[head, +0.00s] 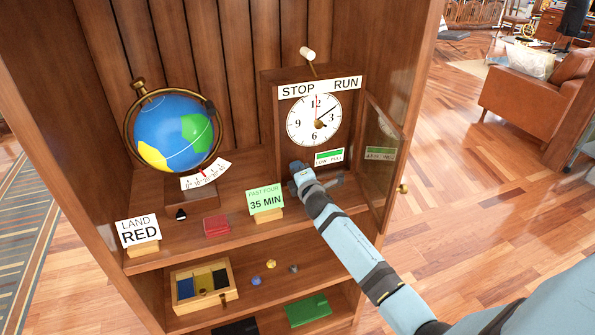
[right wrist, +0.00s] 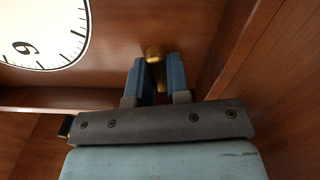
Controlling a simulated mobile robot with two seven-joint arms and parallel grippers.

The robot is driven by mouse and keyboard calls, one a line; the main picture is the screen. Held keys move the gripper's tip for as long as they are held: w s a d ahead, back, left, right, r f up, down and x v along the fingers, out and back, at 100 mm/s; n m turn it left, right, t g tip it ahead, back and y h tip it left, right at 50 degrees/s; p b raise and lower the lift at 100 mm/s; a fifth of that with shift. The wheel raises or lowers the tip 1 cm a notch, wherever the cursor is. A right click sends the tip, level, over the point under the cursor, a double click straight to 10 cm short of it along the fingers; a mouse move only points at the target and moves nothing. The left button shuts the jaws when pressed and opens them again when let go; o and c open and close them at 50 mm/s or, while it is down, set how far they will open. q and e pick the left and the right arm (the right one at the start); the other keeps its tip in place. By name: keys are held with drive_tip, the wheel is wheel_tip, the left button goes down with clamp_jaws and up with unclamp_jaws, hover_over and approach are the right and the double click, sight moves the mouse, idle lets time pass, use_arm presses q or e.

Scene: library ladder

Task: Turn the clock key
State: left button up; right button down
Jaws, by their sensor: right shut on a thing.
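The clock (head: 314,119) stands at the right of the upper shelf in a wooden case, with its glass door (head: 381,150) swung open to the right. Its white face also shows at the upper left of the right wrist view (right wrist: 40,30). My right gripper (head: 299,169) is at the lower left of the clock case, below the face. In the right wrist view its fingers (right wrist: 157,70) are shut on a small brass piece (right wrist: 155,53), which looks like the clock key. Most of this piece is hidden between the fingers. My left gripper is not in view.
A lever with a white knob (head: 307,54) tops the clock by the STOP RUN label (head: 319,87). A globe (head: 173,133), a LAND RED card (head: 138,231), a 35 MIN card (head: 265,199) and a red block (head: 216,226) share the shelf. A wooden box (head: 229,288) is below.

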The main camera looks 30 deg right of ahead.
idle(0.3)
drive_tip(key=c, duration=1.1)
unclamp_jaws()
drive_tip(key=shift+s, duration=0.1)
drive_tip(key=v, duration=1.3)
drive_tip(key=shift+s+a, duration=0.15)
drive_tip(key=shift+s, duration=0.15)
